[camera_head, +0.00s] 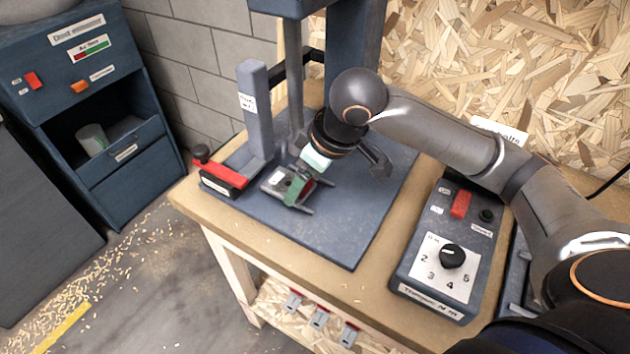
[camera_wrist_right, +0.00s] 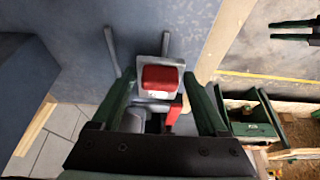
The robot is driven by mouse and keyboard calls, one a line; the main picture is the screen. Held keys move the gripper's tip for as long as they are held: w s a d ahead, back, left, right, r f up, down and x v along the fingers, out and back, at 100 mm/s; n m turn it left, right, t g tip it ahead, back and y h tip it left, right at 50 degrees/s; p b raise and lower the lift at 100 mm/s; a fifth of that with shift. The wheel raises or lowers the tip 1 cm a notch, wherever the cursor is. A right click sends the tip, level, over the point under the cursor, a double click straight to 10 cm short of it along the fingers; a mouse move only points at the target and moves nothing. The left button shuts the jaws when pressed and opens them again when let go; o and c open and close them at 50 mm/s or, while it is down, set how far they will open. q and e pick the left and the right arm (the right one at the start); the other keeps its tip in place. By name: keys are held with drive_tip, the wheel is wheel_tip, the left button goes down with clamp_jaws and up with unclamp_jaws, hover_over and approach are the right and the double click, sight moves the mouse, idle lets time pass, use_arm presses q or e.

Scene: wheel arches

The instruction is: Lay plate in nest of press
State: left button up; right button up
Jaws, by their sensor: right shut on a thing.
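The press (camera_head: 330,225) has a blue-grey base on a wooden bench. My right gripper (camera_head: 300,188) is low over that base and shut on the plate, a small grey piece (camera_head: 275,181). In the right wrist view, a grey piece with a red block (camera_wrist_right: 160,78) shows between the two green fingers (camera_wrist_right: 163,105) of this gripper. Two thin grey prongs (camera_wrist_right: 112,52) extend past it at the nest. The gripper hides part of the nest, so I cannot tell whether the plate touches it. I cannot make out my left gripper in either view.
A red block with a black knob (camera_head: 222,172) sits at the base's left edge, beside an upright post (camera_head: 255,110). A control box (camera_head: 450,245) with a dial stands on the right. A blue cabinet (camera_head: 85,110) stands left. The base's front is clear.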

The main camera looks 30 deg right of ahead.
sight(315, 196)
drive_tip(key=w+d, duration=0.1)
drive_tip(key=d, duration=0.2)
drive_tip(key=shift+w, duration=0.4)
wheel_tip(315, 196, down, 3)
drive_tip(key=shift+r+b, duration=0.1)
drive_tip(key=shift+b, duration=0.25)
drive_tip(key=shift+d+f, duration=0.1)
drive_tip(key=shift+f, duration=0.3)
drive_tip(key=o, duration=1.5)
drive_tip(key=shift+f, duration=0.1)
drive_tip(key=shift+c, duration=0.2)
